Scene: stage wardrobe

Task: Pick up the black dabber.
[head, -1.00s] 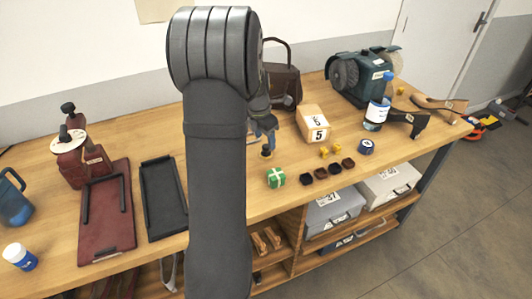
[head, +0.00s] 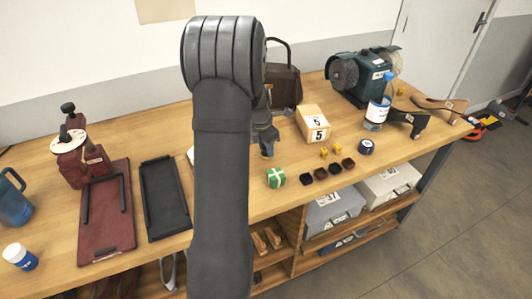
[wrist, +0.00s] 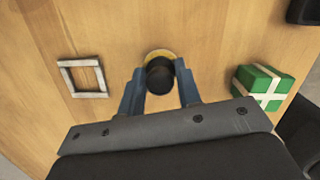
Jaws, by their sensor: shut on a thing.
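The black dabber (wrist: 160,75) has a round black top and a yellowish rim at its base. In the wrist view it sits between the two blue fingers of my gripper (wrist: 160,88), which is shut on it. In the head view my gripper (head: 267,148) is low over the bench, right of my arm and behind the green box. The dabber cannot be made out there. I cannot tell whether it touches the wood.
A green box with a white cross (wrist: 263,86) lies close on the right, and a pale square frame (wrist: 83,77) on the left. Several small dark blocks (head: 320,174), a cardboard box (head: 313,122) and a bottle (head: 376,113) stand right on the bench (head: 225,245).

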